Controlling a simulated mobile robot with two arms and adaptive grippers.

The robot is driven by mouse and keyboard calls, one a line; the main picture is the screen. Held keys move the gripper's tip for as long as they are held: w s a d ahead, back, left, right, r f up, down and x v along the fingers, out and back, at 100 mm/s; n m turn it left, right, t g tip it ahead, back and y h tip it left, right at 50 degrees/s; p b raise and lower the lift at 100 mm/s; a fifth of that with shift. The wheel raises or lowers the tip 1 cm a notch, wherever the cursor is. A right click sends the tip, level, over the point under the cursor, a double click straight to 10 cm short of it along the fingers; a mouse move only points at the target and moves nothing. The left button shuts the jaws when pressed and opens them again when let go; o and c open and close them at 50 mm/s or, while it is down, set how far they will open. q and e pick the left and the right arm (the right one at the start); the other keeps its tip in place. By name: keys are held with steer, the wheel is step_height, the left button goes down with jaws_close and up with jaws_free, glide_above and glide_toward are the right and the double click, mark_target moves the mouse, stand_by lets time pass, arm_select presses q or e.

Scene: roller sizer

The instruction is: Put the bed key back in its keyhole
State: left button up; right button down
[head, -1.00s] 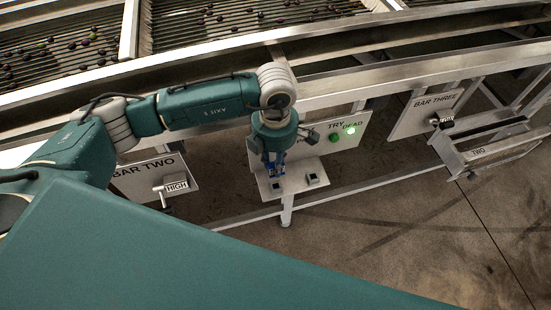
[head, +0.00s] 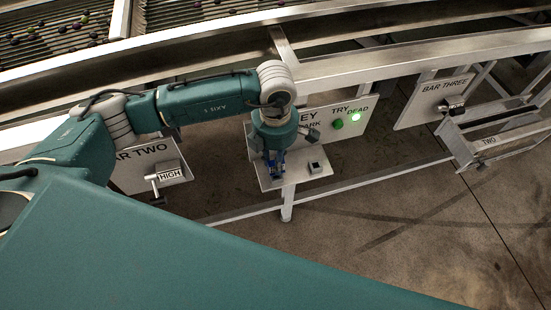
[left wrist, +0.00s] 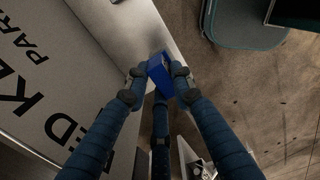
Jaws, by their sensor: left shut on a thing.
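The blue bed key (left wrist: 160,72) shows between the fingertips of my left gripper (left wrist: 159,82) in the left wrist view. The gripper is shut on it. In the head view my left gripper (head: 274,170) points down over the left part of a small pale shelf (head: 290,177) below the key panel. A block with a dark square opening (head: 315,167) stands on the shelf, right of the gripper. The gripper hides the shelf's left part, and I cannot tell whether the key touches anything there. My right gripper is not in view.
A metal rail (head: 420,60) runs behind. Floor in front is open.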

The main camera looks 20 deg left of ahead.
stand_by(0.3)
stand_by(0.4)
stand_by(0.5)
arm_select(q)
steer(key=shift+b, duration=0.75)
stand_by(0.4)
steer(key=shift+f+b, duration=1.4)
steer(key=shift+b, duration=0.15)
steer(key=o, duration=1)
steer(key=shift+c, duration=0.2)
steer(key=shift+r, duration=0.1)
step_height(320, 180, up, 12)
steer(key=shift+f, duration=0.1)
